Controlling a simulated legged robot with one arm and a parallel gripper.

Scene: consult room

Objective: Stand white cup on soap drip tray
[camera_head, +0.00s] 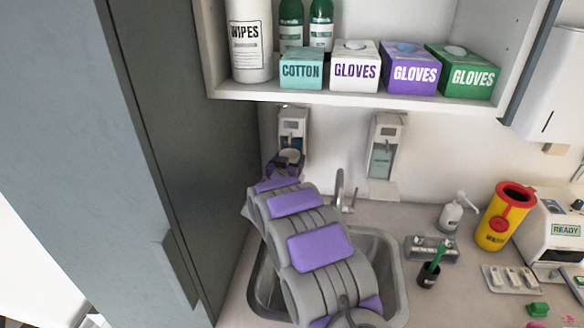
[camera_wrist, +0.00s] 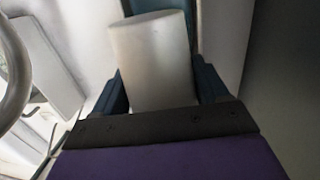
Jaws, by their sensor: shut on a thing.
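My gripper (camera_head: 287,163) is at the front of the left wall dispenser (camera_head: 293,122), at the far end of my outstretched arm. It is shut on the white cup (camera_head: 290,154), which shows small between the dark fingers. In the wrist view the cup (camera_wrist: 152,62) is a plain pale cylinder, slightly tilted in the picture, between the dark blue fingers (camera_wrist: 158,92). The left dispenser's drip tray is hidden behind my gripper and the cup, so I cannot tell whether the cup touches it. The right dispenser (camera_head: 384,145) has a pale drip tray (camera_head: 383,189) below it.
A shelf (camera_head: 350,98) with glove boxes and a wipes tub overhangs the dispensers. A tall grey cabinet (camera_head: 190,130) stands close on the left. The sink (camera_head: 392,268) and tap (camera_head: 340,190) are below and beside my arm. A yellow sharps bin (camera_head: 497,228) stands right.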

